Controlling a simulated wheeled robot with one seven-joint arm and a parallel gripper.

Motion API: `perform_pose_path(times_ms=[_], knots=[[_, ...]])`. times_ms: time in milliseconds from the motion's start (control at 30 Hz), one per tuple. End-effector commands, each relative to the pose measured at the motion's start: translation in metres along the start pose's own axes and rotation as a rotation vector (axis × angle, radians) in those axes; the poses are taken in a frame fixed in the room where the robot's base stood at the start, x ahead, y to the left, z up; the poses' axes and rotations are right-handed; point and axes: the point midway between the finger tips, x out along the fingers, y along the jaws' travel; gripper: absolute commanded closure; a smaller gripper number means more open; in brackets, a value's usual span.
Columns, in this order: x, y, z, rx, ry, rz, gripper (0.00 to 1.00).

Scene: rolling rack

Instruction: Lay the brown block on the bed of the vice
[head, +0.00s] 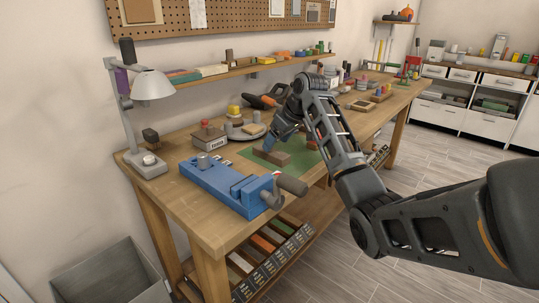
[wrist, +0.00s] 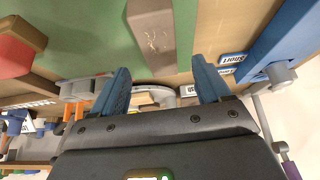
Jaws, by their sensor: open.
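The brown block (head: 270,157) lies on the green mat on the workbench, right of the vice. It also shows in the wrist view (wrist: 152,38), at the top middle, beyond my fingertips. The blue vice (head: 222,184) stands at the near left of the bench, its bed bare between the jaws as far as I see. Part of the vice shows at the right of the wrist view (wrist: 285,45). My gripper (head: 268,147) is just above the block at its far side. In the wrist view its blue fingers (wrist: 160,68) are spread, with nothing held between them.
A grey lamp (head: 150,90) stands at the bench's left end. A small labelled box (head: 208,138) and a grey round tray are behind the mat. A shelf (head: 230,68) with small items runs along the wall. A grey bin (head: 112,275) is on the floor.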

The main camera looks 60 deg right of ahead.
Motion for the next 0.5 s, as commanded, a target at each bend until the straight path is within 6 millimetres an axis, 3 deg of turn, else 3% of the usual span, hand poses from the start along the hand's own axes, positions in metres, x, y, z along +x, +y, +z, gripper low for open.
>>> perform_pose_path(times_ms=[300, 500], knots=[[0.041, -0.001, 0.004, 0.000, -0.001, -0.001, 0.23], [0.046, -0.001, 0.004, 0.000, 0.001, 0.001, 0.23]])
